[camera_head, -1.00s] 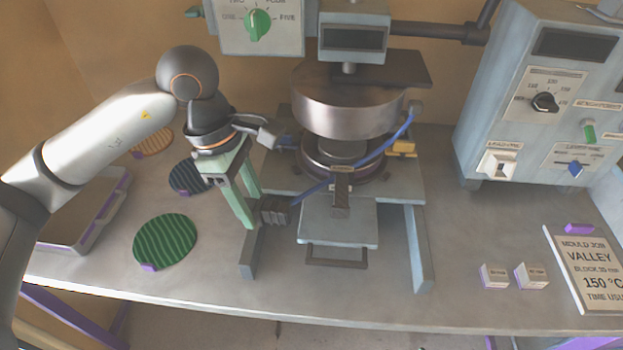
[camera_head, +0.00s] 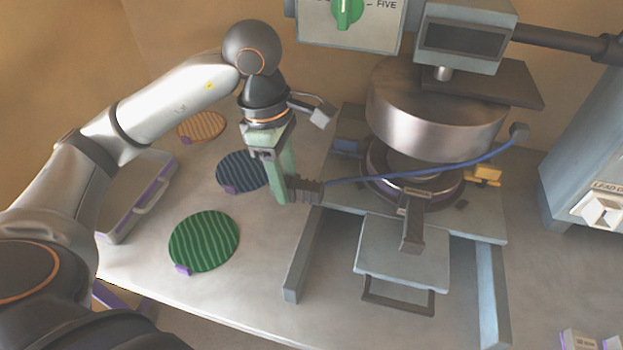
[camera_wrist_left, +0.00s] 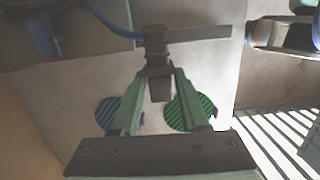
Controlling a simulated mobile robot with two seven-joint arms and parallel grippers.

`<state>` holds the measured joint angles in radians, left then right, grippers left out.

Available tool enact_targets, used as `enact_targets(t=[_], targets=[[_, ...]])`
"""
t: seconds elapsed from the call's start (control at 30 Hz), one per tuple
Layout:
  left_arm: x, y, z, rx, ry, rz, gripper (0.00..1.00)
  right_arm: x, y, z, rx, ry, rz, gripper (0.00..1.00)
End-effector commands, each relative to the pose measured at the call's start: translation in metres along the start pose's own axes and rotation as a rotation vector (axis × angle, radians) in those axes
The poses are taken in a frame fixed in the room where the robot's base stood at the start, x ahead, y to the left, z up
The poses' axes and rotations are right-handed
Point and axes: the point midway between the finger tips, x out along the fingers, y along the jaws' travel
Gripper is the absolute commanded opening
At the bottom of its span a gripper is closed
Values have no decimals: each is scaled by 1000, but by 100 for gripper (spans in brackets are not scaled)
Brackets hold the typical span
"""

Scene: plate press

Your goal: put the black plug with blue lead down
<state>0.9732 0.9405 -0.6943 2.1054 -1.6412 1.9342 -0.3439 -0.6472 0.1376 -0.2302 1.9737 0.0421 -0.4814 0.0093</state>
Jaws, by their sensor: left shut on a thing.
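The black plug (camera_head: 306,190) is held at the tips of my left gripper (camera_head: 284,192), above the table and left of the press. Its blue lead (camera_head: 395,175) runs right, across the front of the press, to a grey fitting at the press's right side. In the left wrist view the plug (camera_wrist_left: 156,50) sits between the green fingertips of my left gripper (camera_wrist_left: 157,74), which are shut on it, and the lead (camera_wrist_left: 110,20) leaves from its far end. My right gripper is not in view.
The press (camera_head: 435,110) stands right of the plug, with a pull-out plate (camera_head: 405,250) in front. A green ribbed disc (camera_head: 204,238), a dark blue disc (camera_head: 238,172) and an orange disc (camera_head: 201,126) lie left. A purple-edged tray (camera_head: 140,195) is farther left. Bare table shows near the front.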

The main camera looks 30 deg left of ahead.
Motion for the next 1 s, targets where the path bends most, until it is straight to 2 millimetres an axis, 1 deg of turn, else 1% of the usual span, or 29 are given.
enact_targets(t=[0.33,0.5,0.63,0.87,1.0], targets=[[31,72,-39,-6,0,-4,0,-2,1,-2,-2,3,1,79],[62,97,-55,-3,0,-4,0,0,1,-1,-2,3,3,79],[76,110,-62,0,0,-1,0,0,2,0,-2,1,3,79],[88,118,-68,-1,1,-2,0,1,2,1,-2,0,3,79],[109,118,-71,1,1,-5,0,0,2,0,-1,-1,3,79]])
